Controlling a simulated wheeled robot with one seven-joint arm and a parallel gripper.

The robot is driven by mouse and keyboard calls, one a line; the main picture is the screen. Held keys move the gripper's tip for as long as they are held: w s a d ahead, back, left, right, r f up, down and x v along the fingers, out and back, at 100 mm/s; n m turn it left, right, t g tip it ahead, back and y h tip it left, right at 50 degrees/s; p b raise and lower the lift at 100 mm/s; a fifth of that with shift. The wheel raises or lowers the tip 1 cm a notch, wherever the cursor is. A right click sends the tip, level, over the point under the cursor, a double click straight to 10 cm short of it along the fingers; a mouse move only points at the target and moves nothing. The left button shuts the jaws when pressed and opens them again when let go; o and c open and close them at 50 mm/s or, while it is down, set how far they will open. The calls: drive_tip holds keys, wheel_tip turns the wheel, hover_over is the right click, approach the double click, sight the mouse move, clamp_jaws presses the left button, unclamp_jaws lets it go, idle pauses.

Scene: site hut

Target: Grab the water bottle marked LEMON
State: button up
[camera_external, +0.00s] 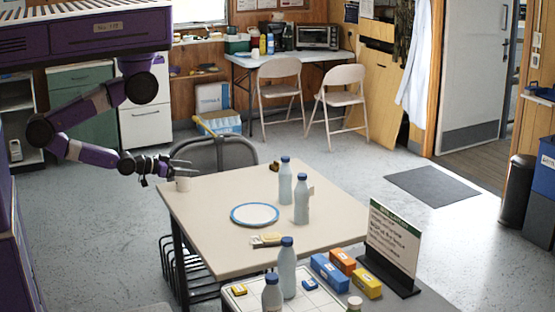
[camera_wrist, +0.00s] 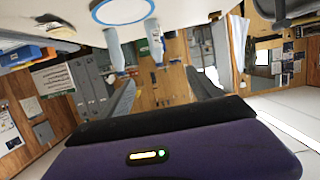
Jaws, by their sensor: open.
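Two pale blue bottles with dark blue caps stand upright toward the back of the table, a rear one (camera_external: 285,184) and a nearer one (camera_external: 301,203). Two more stand at the front, one (camera_external: 287,270) behind the other (camera_external: 271,294). No LEMON marking is readable on any of them. My gripper (camera_external: 182,169) is open and empty at the table's left back corner, well left of the bottles. The wrist view is upside down; two bottles, one (camera_wrist: 115,52) beside the other (camera_wrist: 155,43), appear beyond my spread fingers (camera_wrist: 160,78).
A blue-rimmed plate (camera_external: 254,215) lies mid-table, with a small packet (camera_external: 267,239) in front. Colored boxes (camera_external: 329,272) and an upright sign (camera_external: 393,243) occupy the front right. A dark chair (camera_external: 214,155) stands behind the table.

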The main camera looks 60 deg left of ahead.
sight(302, 199)
drive_tip(key=shift+o, duration=0.4)
